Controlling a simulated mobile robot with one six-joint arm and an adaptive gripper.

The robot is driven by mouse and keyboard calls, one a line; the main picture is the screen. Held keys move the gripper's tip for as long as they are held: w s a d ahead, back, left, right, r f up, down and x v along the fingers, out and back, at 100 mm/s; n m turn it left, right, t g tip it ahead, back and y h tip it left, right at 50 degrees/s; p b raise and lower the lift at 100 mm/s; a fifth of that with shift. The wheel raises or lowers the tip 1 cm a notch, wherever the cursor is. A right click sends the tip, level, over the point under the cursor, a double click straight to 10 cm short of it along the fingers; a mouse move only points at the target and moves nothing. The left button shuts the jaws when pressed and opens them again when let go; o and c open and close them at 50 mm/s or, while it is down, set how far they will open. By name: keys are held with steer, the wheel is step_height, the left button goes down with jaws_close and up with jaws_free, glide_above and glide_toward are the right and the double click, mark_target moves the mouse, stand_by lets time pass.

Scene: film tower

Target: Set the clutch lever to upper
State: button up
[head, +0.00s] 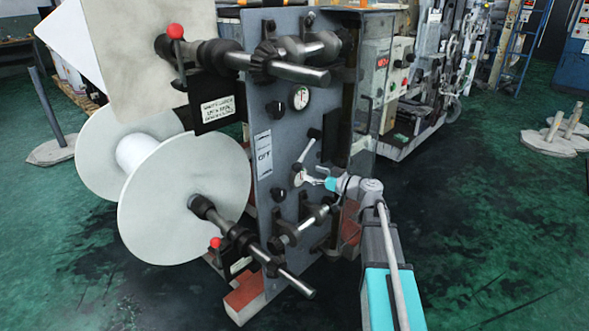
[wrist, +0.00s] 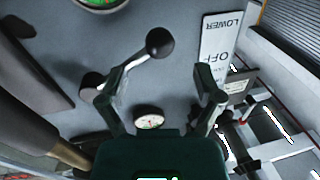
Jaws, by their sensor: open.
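The clutch lever is a light arm with a black ball knob on the grey front panel. In the wrist view its knob (wrist: 160,42) shows above and between the fingertips, and its pivot lies to the left, partly behind a finger. In the head view the lever (head: 305,150) slants from its upper right pivot down-left to its knob. The label (wrist: 216,50) reads upside down in the wrist view, and the knob lies level with LOWER. My gripper (wrist: 155,85) is open, its fingers apart with nothing held. In the head view my gripper (head: 318,182) is just below the knob.
A round gauge (head: 301,97) sits above the lever. Large white reels (head: 185,205) stand at the left. Rollers (head: 302,222) jut out below my gripper, and more shafts (head: 290,68) jut out above. Open green floor lies to the right.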

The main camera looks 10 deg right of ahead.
mark_target(297, 168)
steer(key=shift+x, duration=3.25)
